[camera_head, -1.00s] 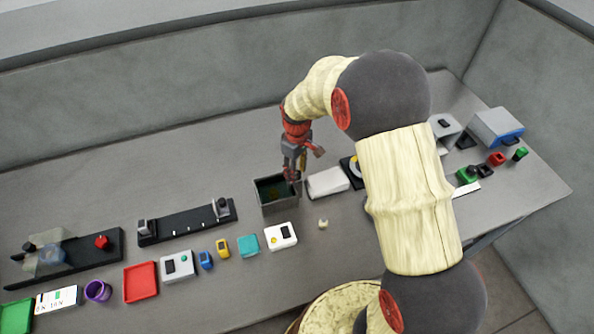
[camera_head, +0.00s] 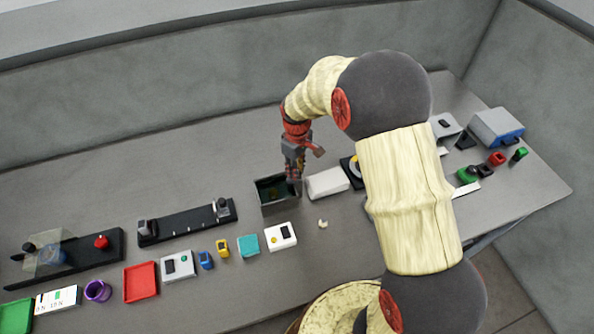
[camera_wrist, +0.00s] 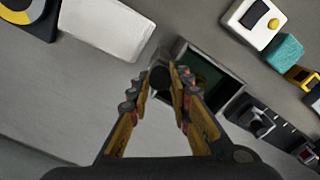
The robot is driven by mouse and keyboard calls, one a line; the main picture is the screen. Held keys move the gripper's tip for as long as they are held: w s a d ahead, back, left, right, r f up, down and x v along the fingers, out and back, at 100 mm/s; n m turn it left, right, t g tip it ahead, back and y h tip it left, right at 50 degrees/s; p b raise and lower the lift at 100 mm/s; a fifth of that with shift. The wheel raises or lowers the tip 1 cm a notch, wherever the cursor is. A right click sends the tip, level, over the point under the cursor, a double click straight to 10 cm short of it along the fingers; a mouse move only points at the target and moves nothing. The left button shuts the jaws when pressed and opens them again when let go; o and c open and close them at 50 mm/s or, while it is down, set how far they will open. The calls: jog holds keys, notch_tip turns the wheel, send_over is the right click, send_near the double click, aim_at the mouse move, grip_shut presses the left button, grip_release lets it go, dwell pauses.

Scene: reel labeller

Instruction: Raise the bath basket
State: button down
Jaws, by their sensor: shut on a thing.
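The bath (camera_head: 278,207) is a small grey open-topped box with a dark greenish inside, standing mid-table. My gripper (camera_head: 294,180) points down at its right side. In the wrist view, my gripper (camera_wrist: 158,82) has its two fingers on either side of a round black knob (camera_wrist: 160,78), which it is shut on. The knob appears to belong to the bath basket. The bath (camera_wrist: 180,52) shows just right of the knob, partly hidden by the right finger. The basket's body cannot be made out clearly, nor how high it sits.
A pale flat box (camera_head: 327,182) stands close to the right of the bath. A white device with a yellow button (camera_head: 281,236) and a small whitish piece (camera_head: 323,223) lie in front. A black rail (camera_head: 187,222) lies to the left. The table behind the bath is clear.

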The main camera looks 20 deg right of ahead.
notch_tip(320, 180, up, 7)
jog(key=p, duration=0.4)
jog(key=shift+w, duration=0.1)
jog(key=shift+w+f, duration=0.1)
jog(key=shift+f, duration=0.05)
jog(key=c, duration=2.1)
grip_release()
jog(key=shift+o, duration=1.3)
jog(key=shift+s, duration=0.2)
jog(key=shift+o, duration=1.1)
